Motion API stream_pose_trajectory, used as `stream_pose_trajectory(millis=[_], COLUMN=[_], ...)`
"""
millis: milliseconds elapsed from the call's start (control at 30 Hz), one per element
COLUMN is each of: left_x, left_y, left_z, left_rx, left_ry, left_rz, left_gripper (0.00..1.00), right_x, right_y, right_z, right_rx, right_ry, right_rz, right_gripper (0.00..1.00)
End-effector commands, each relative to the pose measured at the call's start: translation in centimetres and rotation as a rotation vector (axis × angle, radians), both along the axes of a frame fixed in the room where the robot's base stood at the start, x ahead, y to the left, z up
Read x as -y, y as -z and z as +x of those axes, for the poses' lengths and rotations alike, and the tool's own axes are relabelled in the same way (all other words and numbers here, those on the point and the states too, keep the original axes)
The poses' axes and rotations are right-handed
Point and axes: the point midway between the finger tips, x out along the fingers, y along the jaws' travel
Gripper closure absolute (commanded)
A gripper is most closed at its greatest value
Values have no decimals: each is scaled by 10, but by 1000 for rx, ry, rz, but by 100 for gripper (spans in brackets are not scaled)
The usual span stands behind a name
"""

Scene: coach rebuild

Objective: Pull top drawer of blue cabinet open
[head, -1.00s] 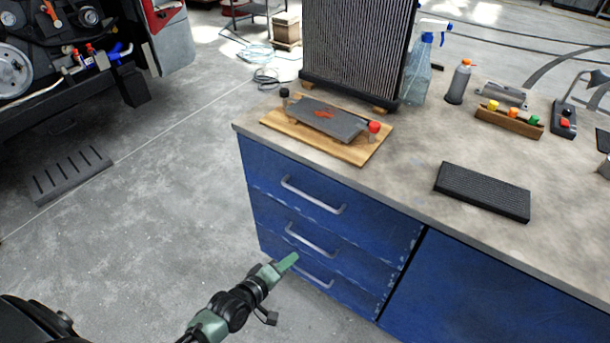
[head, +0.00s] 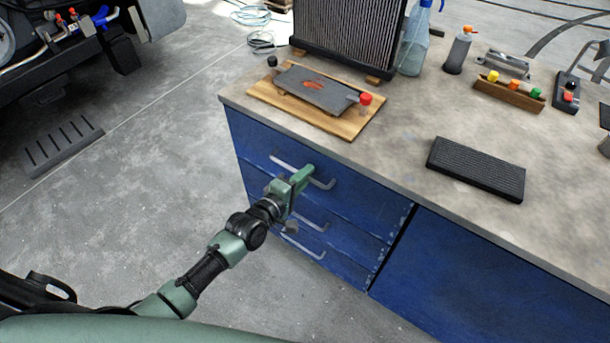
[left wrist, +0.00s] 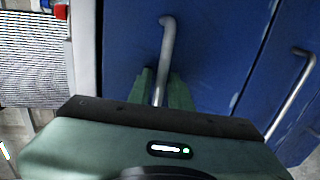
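The blue cabinet (head: 240,140) stands under the workbench top, with three drawers stacked at its left end. The top drawer (head: 375,197) is closed, its front in line with the others. Its grey bar handle (head: 281,162) is partly hidden by my left gripper (head: 301,177). In the left wrist view the top handle (left wrist: 166,45) runs between the two green fingers of my left gripper (left wrist: 161,92). The fingers stand apart on either side of the bar; I see no clear grip on it. My right gripper is out of view.
The middle drawer handle (head: 310,222) and bottom drawer handle (head: 302,243) lie below. The worktop (head: 390,150) holds a wooden board (head: 345,128), a black ribbed block (head: 476,168) and bottles.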

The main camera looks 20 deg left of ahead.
Motion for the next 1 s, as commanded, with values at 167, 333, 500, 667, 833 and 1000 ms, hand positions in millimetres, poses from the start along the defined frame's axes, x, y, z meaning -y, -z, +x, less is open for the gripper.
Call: stream_pose_trajectory(millis=[167,333,500,667,833,1000], left_x=[0,0,0,0,0,0], left_y=[0,0,0,0,0,0], left_z=[0,0,0,0,0,0], left_rx=[0,0,0,0,0,0], left_ry=[0,0,0,0,-1,-1], left_rz=[0,1,1,1,1,1], left_gripper=[80,100,100,100,100,100], right_x=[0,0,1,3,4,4], right_y=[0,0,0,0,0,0], right_z=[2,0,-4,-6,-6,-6], right_rx=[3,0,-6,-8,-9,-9], right_ry=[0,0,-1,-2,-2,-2], right_rz=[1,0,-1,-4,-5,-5], right_gripper=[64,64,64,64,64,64])
